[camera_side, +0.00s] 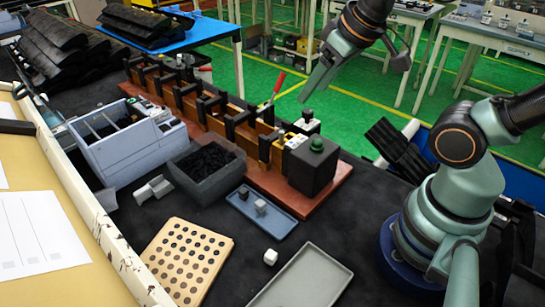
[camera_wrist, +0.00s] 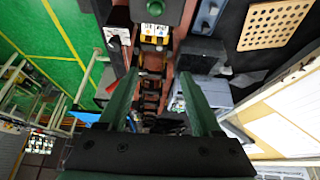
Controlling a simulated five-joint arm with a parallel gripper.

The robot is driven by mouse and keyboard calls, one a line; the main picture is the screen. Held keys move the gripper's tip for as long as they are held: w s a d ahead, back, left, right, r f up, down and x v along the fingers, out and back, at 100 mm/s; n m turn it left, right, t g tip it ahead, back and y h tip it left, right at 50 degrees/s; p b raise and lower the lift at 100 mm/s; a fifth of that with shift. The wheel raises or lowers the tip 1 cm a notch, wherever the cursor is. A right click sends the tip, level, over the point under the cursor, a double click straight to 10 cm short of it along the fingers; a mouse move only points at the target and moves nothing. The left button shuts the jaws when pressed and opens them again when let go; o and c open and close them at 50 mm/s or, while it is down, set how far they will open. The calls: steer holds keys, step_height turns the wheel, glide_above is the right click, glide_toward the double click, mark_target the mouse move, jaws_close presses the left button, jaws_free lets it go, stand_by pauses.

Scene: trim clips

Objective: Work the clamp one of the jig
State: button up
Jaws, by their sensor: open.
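The jig is a long reddish-brown base (camera_side: 330,197) with a row of orange-brown blocks and black uprights. One clamp shows a red handle (camera_side: 278,84) standing tilted up near the jig's near end; a red handle (camera_wrist: 112,87) also shows left of the fingers in the wrist view. A second red handle (camera_side: 205,68) lies lower near the far end. I cannot read which is clamp one. My gripper (camera_side: 304,96) is open and empty, above the jig and apart from the handles. In the wrist view, my gripper (camera_wrist: 160,74) has the jig row between its fingers.
A black box with a green button (camera_side: 316,145) stands at the jig's near end. A dark grey bin (camera_side: 207,185), a blue tray (camera_side: 262,212), a grey tray (camera_side: 300,280) and a perforated wooden board (camera_side: 185,262) lie in front. A grey-white divided box (camera_side: 130,145) stands left.

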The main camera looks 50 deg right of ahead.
steer(key=shift+w+d+r+n, duration=0.25)
steer(key=shift+w+r+n, duration=0.6)
steer(key=shift+n, duration=0.15)
jaws_close()
steer(key=w+d+r+n+g, duration=0.1)
steer(key=w+r+n+g, duration=0.15)
steer(key=w+n, duration=0.3)
steer(key=n+g, duration=0.1)
steer(key=n, duration=1.1)
glide_above(276, 86)
steer(key=f, duration=0.6)
steer(key=s+a+f, duration=0.1)
steer(key=f, duration=0.3)
steer(key=shift+w+d+f, duration=0.15)
steer(key=shift+d+f, duration=0.1)
steer(key=shift+d, duration=0.15)
